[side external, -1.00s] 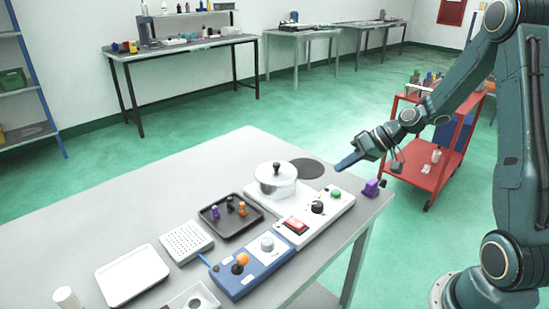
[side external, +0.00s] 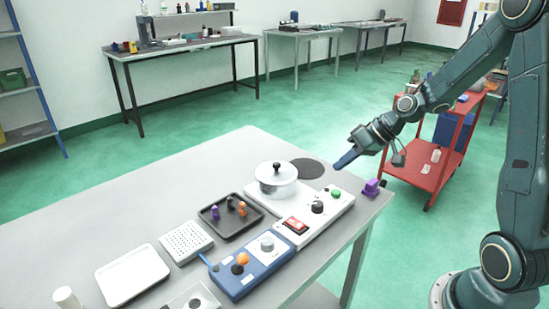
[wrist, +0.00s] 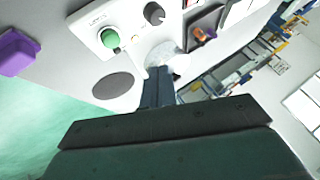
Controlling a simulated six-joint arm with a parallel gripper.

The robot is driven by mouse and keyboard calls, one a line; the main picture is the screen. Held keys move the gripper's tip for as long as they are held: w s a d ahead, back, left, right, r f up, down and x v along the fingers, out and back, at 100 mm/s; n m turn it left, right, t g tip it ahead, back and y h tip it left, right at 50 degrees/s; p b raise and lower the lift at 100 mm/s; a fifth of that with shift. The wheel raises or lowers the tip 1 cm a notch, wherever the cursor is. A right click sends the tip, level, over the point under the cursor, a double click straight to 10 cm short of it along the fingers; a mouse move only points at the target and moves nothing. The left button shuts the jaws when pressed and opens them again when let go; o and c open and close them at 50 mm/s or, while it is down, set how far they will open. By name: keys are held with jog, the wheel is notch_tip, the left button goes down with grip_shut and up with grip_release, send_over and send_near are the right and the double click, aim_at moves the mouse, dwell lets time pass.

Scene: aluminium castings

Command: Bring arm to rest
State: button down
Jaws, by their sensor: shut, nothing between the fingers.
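My gripper (side external: 347,160) is shut and empty in the side external view. It hangs in the air above the right end of the grey table, near the hot plate unit (side external: 340,199). A lidded metal pot (side external: 277,183) stands on the unit, left of the dark plate.
The table (side external: 237,157) also holds a dark tray (side external: 222,226) with small figures, a blue control box (side external: 243,281), a white tray (side external: 132,276), a perforated block (side external: 187,241) and a purple block (side external: 371,187). A red cart (side external: 425,173) stands behind my arm.

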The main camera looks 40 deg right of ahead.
jog(key=s+a+r+n+g+h, duration=0.1)
jog(key=s+a+r+n+h, duration=0.15)
jog(key=s+a+r, duration=0.6)
jog(key=s+a+r+h, duration=0.1)
jog(key=s+r, duration=0.1)
jog(key=s, duration=0.4)
jog(key=s+r+m+h, duration=0.1)
jog(key=s+r, duration=0.1)
jog(key=s, duration=0.4)
jog(key=shift+s+a+r, duration=0.25)
jog(key=shift+a+r, duration=0.05)
jog(key=shift+a, duration=0.1)
